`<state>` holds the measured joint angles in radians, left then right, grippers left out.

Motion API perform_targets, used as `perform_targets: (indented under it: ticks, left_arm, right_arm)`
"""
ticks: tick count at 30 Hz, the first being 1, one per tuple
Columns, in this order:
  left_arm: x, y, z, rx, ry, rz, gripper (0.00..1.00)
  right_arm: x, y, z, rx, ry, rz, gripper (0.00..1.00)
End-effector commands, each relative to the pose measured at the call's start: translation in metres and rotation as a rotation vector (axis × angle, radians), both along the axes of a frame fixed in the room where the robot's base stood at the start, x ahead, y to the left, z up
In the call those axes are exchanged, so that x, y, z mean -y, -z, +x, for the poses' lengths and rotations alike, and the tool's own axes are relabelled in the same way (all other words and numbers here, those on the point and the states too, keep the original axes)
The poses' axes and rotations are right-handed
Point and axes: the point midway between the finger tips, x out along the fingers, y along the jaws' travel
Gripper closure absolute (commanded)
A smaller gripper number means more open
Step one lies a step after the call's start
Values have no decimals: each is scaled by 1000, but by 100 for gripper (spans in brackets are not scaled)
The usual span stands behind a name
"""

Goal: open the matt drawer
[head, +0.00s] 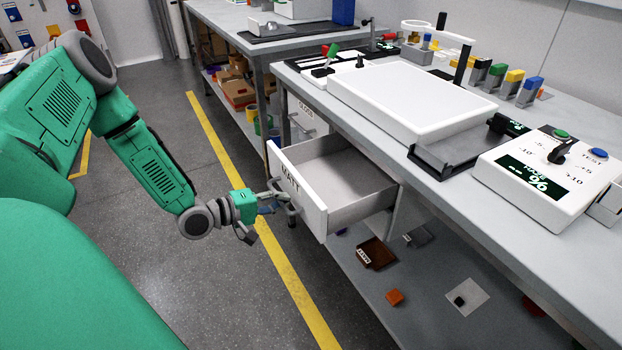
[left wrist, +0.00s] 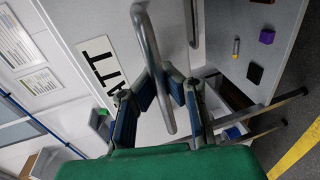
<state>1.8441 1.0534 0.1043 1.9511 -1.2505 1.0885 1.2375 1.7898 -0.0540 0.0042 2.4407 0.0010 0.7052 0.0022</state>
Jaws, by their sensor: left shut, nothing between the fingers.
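The matt drawer (head: 313,215) is a white drawer under the right-hand bench. It stands pulled well out, and its grey inside shows empty. Its front carries a MATT label (head: 289,180) and a metal bar handle (head: 291,208). My left gripper (head: 272,203) is at this handle, outside the drawer front. In the left wrist view the handle (left wrist: 147,45) runs down across my left fingers (left wrist: 170,88), close to them. The fingers are shut with nothing held; whether they touch the bar I cannot tell. My right gripper is not in view.
A drawer labelled GLOSS (head: 308,112) sits closed behind the matt drawer. A white light panel (head: 410,100) and a control box (head: 550,170) stand on the bench (head: 440,205). The lower shelf (head: 400,330) holds small loose pieces. The floor left of the yellow line (head: 245,200) is clear.

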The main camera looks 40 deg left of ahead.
Motion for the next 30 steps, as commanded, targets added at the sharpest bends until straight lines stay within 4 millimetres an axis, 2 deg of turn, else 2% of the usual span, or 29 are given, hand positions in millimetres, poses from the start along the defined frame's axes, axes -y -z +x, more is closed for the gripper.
perform_targets:
  ticks: [3, 9, 13, 15, 16, 26, 30]
  left_arm:
    - [-10, -2, -26, -3, 2, -1, 100]
    - [-19, -1, -50, 0, 4, -1, 100]
    - [-22, 0, -55, 0, 3, 0, 98]
    - [-22, 0, -55, 0, 4, 1, 74]
    - [-21, 0, -55, 1, 4, 1, 69]
    - [-20, -1, -56, 2, 7, -1, 69]
    - [-26, -4, -68, 3, 5, 0, 69]
  right_arm:
    - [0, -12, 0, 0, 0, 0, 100]
    - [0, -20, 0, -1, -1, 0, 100]
    - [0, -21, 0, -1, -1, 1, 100]
    - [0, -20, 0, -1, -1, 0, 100]
    - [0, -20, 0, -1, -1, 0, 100]
    - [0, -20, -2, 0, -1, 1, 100]
    - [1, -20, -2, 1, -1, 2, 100]
